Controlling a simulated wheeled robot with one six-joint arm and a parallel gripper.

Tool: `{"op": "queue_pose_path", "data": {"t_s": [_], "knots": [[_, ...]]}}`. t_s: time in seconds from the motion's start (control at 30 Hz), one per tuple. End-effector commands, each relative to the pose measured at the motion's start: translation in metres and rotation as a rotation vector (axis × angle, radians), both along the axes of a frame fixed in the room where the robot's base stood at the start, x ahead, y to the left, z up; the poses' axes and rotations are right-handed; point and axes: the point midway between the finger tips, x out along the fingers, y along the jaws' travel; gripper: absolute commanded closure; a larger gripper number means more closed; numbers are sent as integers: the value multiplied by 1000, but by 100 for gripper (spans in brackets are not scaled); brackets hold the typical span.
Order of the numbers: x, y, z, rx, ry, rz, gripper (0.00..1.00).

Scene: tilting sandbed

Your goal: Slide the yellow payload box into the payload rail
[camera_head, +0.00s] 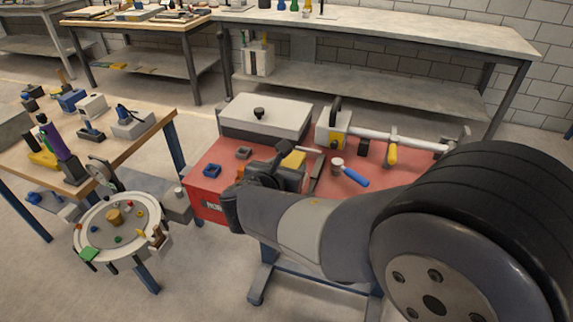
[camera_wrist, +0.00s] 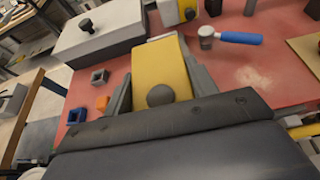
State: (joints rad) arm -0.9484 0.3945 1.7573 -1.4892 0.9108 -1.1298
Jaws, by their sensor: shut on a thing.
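The yellow payload box (camera_head: 293,160) lies on the red tabletop just beyond my gripper (camera_head: 275,174). In the wrist view the box (camera_wrist: 160,65) fills the upper middle, with a dark round knob (camera_wrist: 160,95) at its near end.
A white lidded case (camera_head: 265,117) stands behind on the left. A blue-handled tool (camera_head: 350,173) lies to the right, and a yellow-and-grey block with a long bar (camera_head: 333,130) stands behind. Small square pieces (camera_head: 243,153) lie left. A round tray (camera_head: 119,229) is at lower left.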

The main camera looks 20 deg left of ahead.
Motion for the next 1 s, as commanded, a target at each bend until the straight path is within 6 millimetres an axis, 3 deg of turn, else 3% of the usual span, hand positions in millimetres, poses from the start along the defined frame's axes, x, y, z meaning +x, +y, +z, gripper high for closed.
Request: {"op": "queue_pose_path", "data": {"t_s": [0.6,1.0], "knots": [[0,0,-52,0,-2,0,83],[0,0,-55,0,-2,0,83]]}}
